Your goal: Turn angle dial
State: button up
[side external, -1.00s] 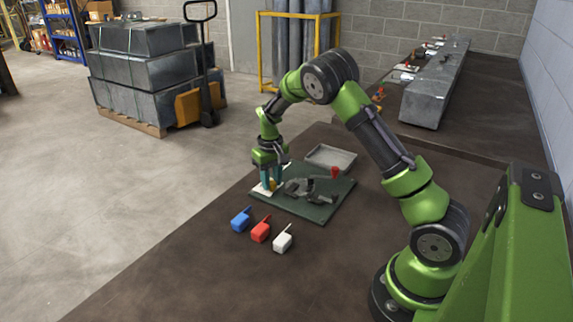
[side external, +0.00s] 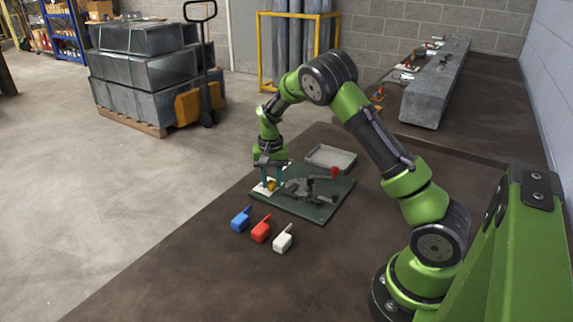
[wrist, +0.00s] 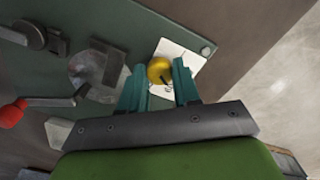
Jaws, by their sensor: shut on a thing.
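The angle dial shows in the wrist view as a round yellow knob (wrist: 160,71) with a dark mark, on a white plate (wrist: 190,58). In the side view the yellow knob (side external: 272,184) is small, below my gripper (side external: 270,178). My gripper's two teal fingers (wrist: 160,85) stand on either side of the knob and are shut on it. The dial's plate sits at the left corner of a dark green board (side external: 318,214). The dial's exact angle is too small to read.
A grey metal fixture with a red-knobbed lever (side external: 334,172) stands on the board beside the dial. A grey tray (side external: 331,157) lies behind. Blue (side external: 240,219), red (side external: 261,230) and white (side external: 283,238) blocks with handles lie in front. The brown table's front is clear.

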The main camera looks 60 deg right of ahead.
aim_at(272, 182)
jog(key=shift+r+m, duration=0.1)
jog(key=shift+m, duration=1.1)
jog(key=o, duration=1.1)
jog(key=shift+c, duration=0.2)
notch_tip(272, 182, up, 17)
